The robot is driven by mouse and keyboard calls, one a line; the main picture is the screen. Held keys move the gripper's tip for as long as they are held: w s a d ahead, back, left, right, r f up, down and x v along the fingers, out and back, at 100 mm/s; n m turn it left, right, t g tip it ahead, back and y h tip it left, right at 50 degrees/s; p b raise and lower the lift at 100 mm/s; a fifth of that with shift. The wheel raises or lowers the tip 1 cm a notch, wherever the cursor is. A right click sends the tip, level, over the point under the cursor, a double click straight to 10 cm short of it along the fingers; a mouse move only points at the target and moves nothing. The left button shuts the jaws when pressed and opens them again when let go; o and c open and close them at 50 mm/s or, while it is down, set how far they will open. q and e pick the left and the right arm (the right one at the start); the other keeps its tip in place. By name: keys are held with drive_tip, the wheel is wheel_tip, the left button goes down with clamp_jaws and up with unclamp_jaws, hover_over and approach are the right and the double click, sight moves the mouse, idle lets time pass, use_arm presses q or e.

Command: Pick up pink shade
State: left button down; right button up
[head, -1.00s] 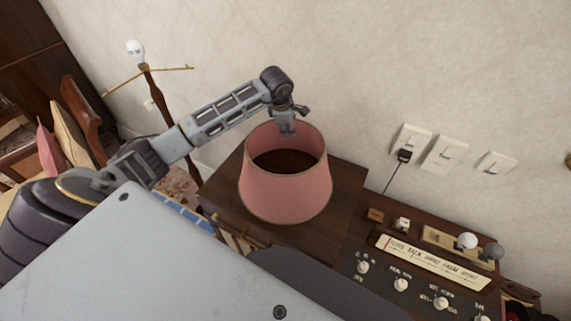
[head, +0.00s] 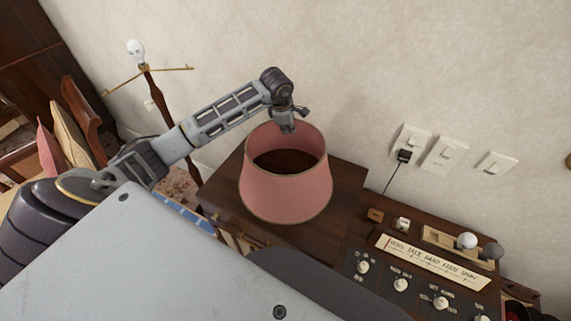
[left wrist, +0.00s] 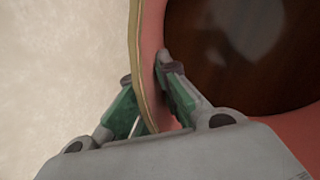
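The pink shade (head: 285,190) is a wide, open-topped lampshade standing upright on a dark wooden cabinet top (head: 340,200). My left gripper (head: 288,126) reaches down from above at the shade's far rim. The lower part of the inner finger's contact is partly hidden. My right gripper is not in view.
A floor lamp with a bare bulb (head: 136,50) stands at the left. A panel with knobs and a paper label (head: 435,262) lies to the right of the shade. White wall switches (head: 445,153) and a plugged cord (head: 404,156) are on the wall behind.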

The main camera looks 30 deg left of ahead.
use_arm(q)
wheel_tip(320, 180, up, 8)
drive_tip(key=shift+r+b, duration=0.25)
drive_tip(key=shift+b, duration=0.45)
drive_tip(key=shift+r, duration=0.7)
idle(0.3)
